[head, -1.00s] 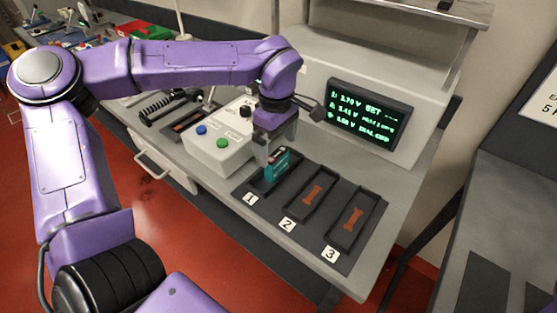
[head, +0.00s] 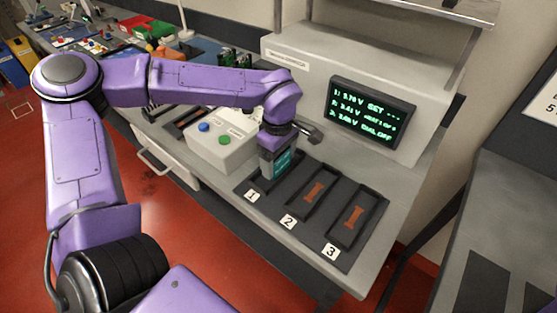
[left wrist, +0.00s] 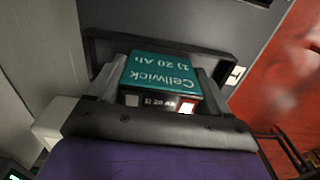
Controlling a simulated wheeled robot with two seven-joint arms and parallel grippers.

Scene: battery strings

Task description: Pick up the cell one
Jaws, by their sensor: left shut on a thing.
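Cell one is a teal block (head: 284,163) at the slot marked 1 on the dark tray (head: 262,203). In the left wrist view the teal cell (left wrist: 165,72) shows the print "Cellwick 1) 20 Ah" and a dark end with a pale and a red patch. My left gripper (head: 277,165) is shut on the cell, with one finger on each side of it. I cannot tell whether the cell's lower end still touches the slot. My right gripper is not in view.
Slots 2 (head: 316,193) and 3 (head: 352,218) are empty, with orange marks on their floors. A white box with blue and green buttons (head: 222,144) stands close left of the gripper. A screen (head: 369,112) with green text stands behind.

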